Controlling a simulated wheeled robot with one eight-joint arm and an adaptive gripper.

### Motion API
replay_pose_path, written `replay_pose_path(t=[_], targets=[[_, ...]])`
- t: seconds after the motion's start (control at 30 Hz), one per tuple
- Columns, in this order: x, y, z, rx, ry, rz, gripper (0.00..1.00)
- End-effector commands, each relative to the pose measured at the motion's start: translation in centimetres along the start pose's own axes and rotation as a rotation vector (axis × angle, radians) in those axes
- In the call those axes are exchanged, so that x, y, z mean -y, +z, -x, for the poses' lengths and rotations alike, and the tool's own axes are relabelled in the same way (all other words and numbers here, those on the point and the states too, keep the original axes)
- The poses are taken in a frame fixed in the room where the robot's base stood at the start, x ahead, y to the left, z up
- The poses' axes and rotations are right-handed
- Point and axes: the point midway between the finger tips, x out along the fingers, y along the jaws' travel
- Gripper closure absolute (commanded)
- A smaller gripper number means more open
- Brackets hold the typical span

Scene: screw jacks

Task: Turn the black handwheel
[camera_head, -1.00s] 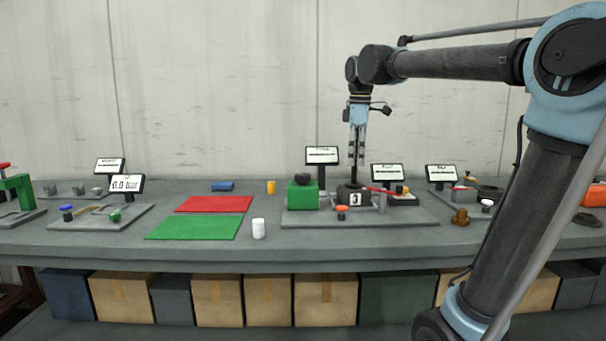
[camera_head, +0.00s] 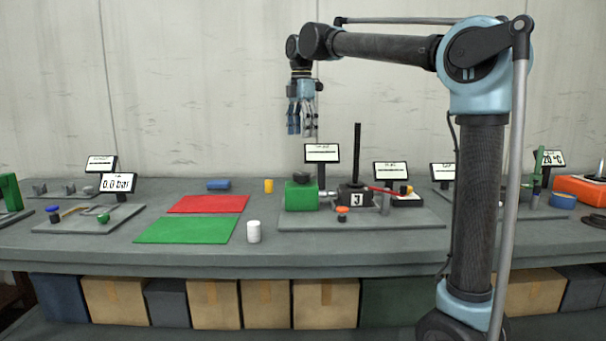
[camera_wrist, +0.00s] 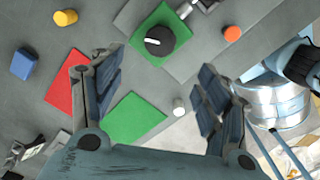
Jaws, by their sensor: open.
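The black handwheel (camera_head: 302,176) sits on top of the green block (camera_head: 301,197) at the left of the grey base plate. In the wrist view the handwheel (camera_wrist: 160,41) is round and dark with a white mark, and part of the green block (camera_wrist: 133,40) shows around it. My gripper (camera_head: 301,133) is above the handwheel in the head view, pointing down, clear of it. The black screw jack (camera_head: 354,197) with a tall black rod stands right of the green block.
A display (camera_head: 322,153) stands behind the green block. An orange-capped knob (camera_head: 343,211) and a red lever (camera_head: 382,189) are close by the jack.

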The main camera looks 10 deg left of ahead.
Motion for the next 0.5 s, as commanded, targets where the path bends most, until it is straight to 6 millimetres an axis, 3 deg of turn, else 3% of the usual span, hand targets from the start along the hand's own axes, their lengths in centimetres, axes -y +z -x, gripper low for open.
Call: replay_pose_path(t=[0.5], targets=[[0.0,-0.1,-9.0,0.000,0.000,0.000,0.31]])
